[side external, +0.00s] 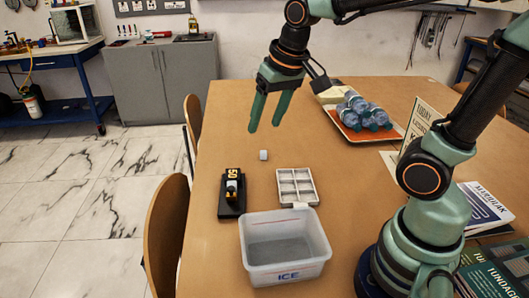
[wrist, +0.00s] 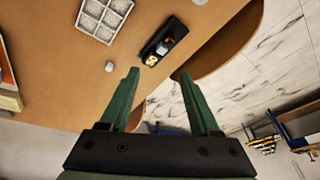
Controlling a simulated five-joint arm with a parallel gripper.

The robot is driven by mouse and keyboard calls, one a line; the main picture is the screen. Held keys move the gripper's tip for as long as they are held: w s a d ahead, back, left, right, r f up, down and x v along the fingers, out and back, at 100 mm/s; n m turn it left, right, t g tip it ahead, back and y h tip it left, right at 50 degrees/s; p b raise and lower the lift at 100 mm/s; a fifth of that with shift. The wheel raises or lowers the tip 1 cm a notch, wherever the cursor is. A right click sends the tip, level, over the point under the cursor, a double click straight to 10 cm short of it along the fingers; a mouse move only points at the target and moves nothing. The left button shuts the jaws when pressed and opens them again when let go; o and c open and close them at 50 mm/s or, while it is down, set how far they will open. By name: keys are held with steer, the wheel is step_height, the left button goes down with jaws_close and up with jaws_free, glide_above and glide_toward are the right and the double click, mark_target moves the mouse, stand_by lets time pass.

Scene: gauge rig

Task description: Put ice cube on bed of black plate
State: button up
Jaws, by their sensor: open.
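A small pale grey ice cube (side external: 263,155) sits alone on the tan table; it also shows at the left in the wrist view (wrist: 81,65). A narrow black plate (side external: 231,211) lies left of centre near the table's left edge, bearing yellow digits and a small pale and yellow part. The plate also shows in the wrist view (wrist: 178,27). My gripper (side external: 264,129) has two green fingers, open and empty, pointing down above the table. In the side view it is just above and beyond the ice cube in the picture. In the wrist view its fingertips (wrist: 148,71) are well apart.
A pale compartment tray (side external: 296,202) lies right of the black plate. A clear tub marked ICE (side external: 285,268) stands in front. An orange tray (side external: 345,129) with several bottles is at the back right. Books (side external: 485,205) lie at the right. A chair (side external: 168,235) adjoins the left edge.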

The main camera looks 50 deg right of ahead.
steer(key=shift+s+d+n+t, duration=0.1)
steer(key=shift+s+n+t, duration=0.5)
steer(key=shift+s, duration=0.75)
steer(key=shift+s+n+t, duration=0.3)
steer(key=shift+s+n, duration=0.6)
steer(key=shift+s, duration=0.45)
